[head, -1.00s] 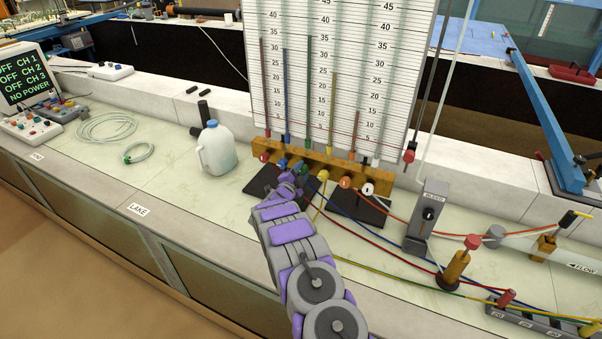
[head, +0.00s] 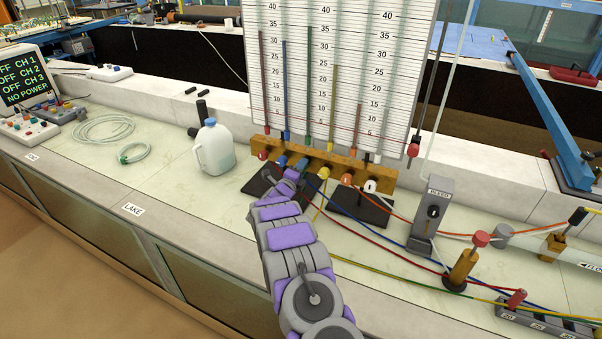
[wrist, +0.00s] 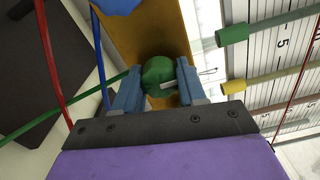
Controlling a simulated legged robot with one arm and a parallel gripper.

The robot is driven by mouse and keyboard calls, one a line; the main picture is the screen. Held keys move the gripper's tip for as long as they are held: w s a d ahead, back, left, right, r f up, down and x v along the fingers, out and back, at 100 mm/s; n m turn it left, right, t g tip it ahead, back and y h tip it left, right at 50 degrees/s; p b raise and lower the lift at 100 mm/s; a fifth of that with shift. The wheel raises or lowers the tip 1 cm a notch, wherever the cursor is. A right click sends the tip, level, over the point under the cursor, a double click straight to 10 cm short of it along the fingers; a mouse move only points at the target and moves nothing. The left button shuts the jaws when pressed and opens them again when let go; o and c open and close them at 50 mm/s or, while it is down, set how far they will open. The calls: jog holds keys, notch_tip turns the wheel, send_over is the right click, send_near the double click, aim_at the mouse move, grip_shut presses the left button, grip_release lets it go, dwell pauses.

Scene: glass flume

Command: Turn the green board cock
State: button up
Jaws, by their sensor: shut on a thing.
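The green board cock (wrist: 158,77) is a round green knob with a pale mark, on the wooden bar (wrist: 150,25) in the wrist view. My gripper (wrist: 158,85) has its two blue fingers on either side of the knob and is shut on it. In the head view my gripper (head: 292,176) is at the wooden bar (head: 372,176) under the scale board (head: 340,70), and my arm hides the green cock there.
Red, yellow (head: 323,173), orange (head: 347,180) and white (head: 370,186) cocks sit on the same bar. Tubes run right across the bench past the bleed block (head: 432,215). A white jug (head: 214,150) stands to the left.

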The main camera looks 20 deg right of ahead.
jog(key=shift+s+f, duration=0.1)
jog(key=shift+f, duration=0.3)
jog(key=o, duration=0.7)
jog(key=shift+o, duration=1.7)
jog(key=shift+r, duration=0.2)
jog(key=p+v, duration=0.2)
jog(key=v, duration=1.5)
jog(key=shift+a+p, duration=0.2)
jog(key=shift+p, duration=0.1)
